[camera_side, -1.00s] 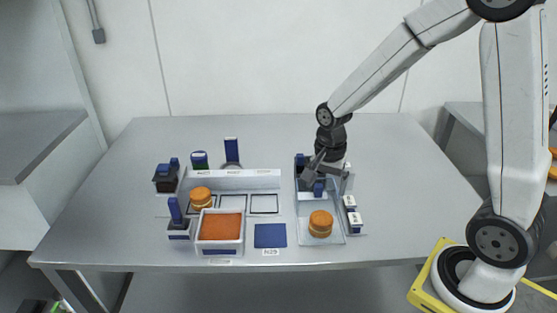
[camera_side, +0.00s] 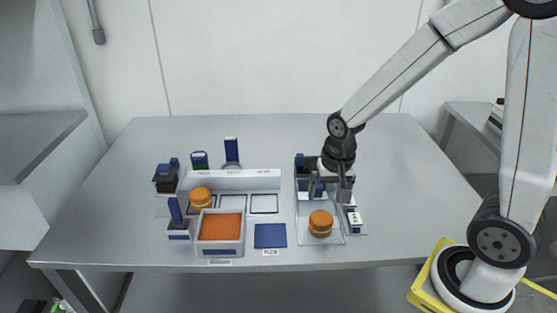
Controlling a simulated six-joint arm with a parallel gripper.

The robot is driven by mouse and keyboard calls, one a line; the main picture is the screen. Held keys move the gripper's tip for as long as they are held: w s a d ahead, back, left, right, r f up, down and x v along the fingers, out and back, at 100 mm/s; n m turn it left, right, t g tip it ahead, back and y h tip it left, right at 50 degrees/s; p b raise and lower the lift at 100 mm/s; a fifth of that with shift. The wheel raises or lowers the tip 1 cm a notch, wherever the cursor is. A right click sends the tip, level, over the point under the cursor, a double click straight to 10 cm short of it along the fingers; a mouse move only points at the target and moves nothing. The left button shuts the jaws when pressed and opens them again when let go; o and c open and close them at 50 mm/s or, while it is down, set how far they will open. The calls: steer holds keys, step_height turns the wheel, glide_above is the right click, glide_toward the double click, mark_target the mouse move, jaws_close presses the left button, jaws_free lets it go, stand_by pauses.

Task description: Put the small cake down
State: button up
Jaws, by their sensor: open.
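A small round cake (camera_side: 320,224), golden brown with a paler band, sits on the front part of the light tray (camera_side: 334,240) at the right of the work area. A second similar cake (camera_side: 201,198) sits at the left, on the first of the outlined squares behind the orange-filled box. My gripper (camera_side: 331,198) points down over the back part of the right tray, behind and slightly right of the cake there. It is open, and I see nothing held between its fingers.
An orange-filled white box (camera_side: 221,228) stands front left, with a dark blue square (camera_side: 270,236) beside it. Two empty outlined squares (camera_side: 264,204) lie behind. Small white blocks (camera_side: 354,219) line the right tray's right side.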

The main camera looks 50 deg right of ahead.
steer(key=s+n, duration=0.1)
steer(key=n, duration=0.1)
steer(key=s+a+n+t, duration=0.1)
steer(key=n, duration=0.2)
steer(key=s+a+n, duration=0.1)
steer(key=n, duration=0.2)
steer(key=shift+s+a, duration=0.15)
steer(key=shift+s, duration=0.15)
